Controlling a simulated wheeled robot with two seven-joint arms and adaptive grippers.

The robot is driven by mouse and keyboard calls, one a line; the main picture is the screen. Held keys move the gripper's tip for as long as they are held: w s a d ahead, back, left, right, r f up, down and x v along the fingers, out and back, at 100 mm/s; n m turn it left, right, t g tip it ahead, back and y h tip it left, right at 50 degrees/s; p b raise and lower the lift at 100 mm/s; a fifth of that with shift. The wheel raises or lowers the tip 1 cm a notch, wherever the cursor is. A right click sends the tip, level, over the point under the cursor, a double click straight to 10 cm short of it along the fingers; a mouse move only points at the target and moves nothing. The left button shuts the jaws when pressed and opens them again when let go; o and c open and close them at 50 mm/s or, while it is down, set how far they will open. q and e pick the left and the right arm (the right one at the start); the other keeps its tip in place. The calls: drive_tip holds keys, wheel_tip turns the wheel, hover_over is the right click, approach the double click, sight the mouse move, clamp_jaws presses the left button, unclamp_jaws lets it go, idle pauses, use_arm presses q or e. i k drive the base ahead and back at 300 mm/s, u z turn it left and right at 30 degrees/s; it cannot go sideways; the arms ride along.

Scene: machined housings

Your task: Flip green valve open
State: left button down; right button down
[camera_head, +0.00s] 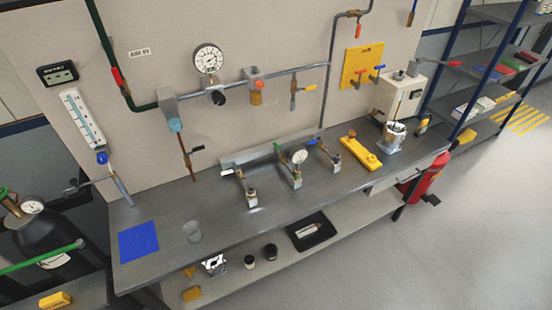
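A valve with a green handle (279,151) stands in the middle of a row of three small valve assemblies on the grey workbench. Its handle slants up and to the left from its metal body (296,179), and a round white gauge (299,157) sits close beside it. I cannot tell from this view whether the valve is open or shut. To its left is a valve with a white handle (229,172); to its right is one with a blue handle (312,142). Neither of my grippers is in view.
A yellow block (364,154) and a grey container (394,138) stand right of the valves. Piping with other valves and a large gauge (208,59) runs along the wall.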

sight(275, 144)
drive_tip(key=z, duration=0.65)
drive_tip(key=i, duration=0.95)
drive_tip(key=u, duration=0.15)
